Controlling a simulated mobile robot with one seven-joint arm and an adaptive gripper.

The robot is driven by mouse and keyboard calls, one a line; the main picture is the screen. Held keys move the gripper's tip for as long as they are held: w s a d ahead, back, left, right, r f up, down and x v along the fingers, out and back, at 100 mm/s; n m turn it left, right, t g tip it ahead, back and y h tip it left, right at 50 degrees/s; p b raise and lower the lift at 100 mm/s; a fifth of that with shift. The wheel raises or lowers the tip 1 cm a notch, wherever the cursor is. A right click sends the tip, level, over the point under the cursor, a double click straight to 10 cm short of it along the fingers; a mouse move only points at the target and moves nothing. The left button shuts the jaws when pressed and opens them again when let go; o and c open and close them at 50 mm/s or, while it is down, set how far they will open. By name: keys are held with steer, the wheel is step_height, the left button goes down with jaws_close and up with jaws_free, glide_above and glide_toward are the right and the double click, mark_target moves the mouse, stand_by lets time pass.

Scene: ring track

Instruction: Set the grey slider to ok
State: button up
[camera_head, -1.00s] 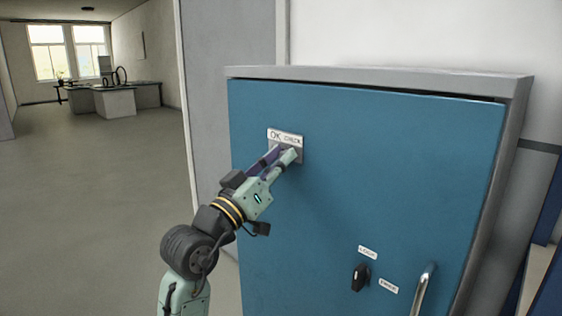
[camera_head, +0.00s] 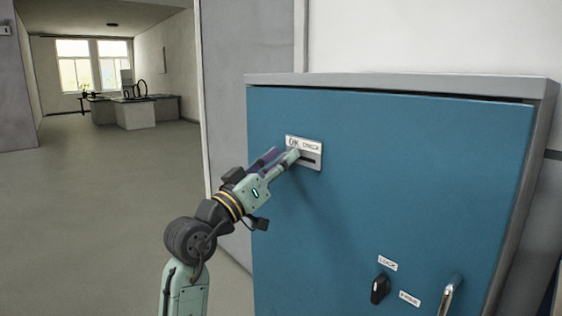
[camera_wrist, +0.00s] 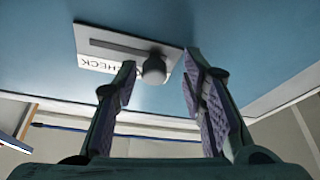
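A light label plate (camera_head: 315,166) with "OK" at its left and "CHECK" at its right is fixed high on the left of the blue cabinet door (camera_head: 400,190). In the wrist view the plate (camera_wrist: 100,38) appears upside down, with a dark slot. The round grey slider knob (camera_wrist: 154,68) stands at the slot's right end there, which is the OK side. My gripper (camera_wrist: 160,62) is open, its fingers on either side of the knob. The knob looks closer to the left finger; contact cannot be told. In the head view my gripper (camera_head: 284,156) hides the knob.
Lower on the door are a black rotary knob (camera_head: 380,289) with small labels and a metal handle (camera_head: 449,294). Open floor (camera_head: 90,220) lies to the left, with a desk (camera_head: 135,112) far behind.

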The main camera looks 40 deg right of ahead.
steer(key=v, duration=1.2)
stand_by(0.4)
